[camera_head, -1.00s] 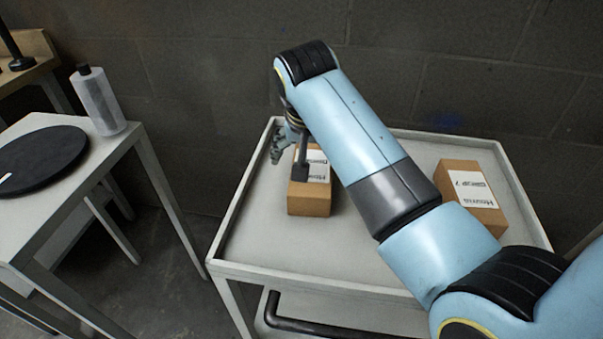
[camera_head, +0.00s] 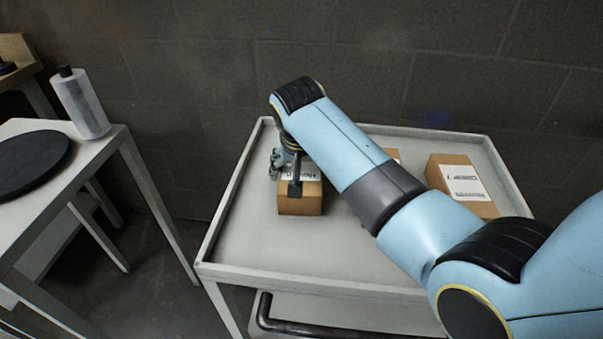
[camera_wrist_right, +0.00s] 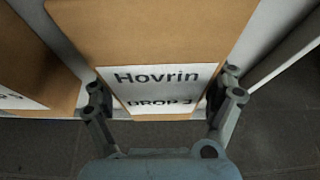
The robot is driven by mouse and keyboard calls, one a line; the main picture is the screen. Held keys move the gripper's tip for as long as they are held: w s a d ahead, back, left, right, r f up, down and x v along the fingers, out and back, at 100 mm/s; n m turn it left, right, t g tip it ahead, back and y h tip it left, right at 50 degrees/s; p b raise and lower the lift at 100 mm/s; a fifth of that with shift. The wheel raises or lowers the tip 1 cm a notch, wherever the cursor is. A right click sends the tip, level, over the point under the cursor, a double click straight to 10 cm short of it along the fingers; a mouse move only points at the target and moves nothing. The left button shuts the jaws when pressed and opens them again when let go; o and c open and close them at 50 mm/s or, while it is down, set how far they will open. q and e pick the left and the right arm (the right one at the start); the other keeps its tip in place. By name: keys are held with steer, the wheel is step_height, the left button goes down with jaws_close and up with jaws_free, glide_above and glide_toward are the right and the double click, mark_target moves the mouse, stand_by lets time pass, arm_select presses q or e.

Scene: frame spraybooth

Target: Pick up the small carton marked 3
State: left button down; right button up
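A small brown carton (camera_head: 301,206) with a white label stands on the cart at the left. In the right wrist view this carton (camera_wrist_right: 150,40) fills the middle, and its label reads "Hovrin" with "DROP 3" below, the last line partly cut off by shadow. My right gripper (camera_head: 284,176) is over the carton's top. In the wrist view its fingers (camera_wrist_right: 166,97) are spread, one to each side of the label, with nothing clamped between them. Whether they touch the carton, I cannot tell. My left gripper is not in view.
A grey cart top (camera_head: 250,240) with a raised rim holds the cartons. Another carton (camera_head: 447,172) stands at the right; a third (camera_head: 393,154) is mostly hidden behind my arm. A side table (camera_head: 100,150) with a bottle (camera_head: 82,103) and a black disc (camera_head: 30,165) stands left.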

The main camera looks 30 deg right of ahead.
steer(key=c, duration=1)
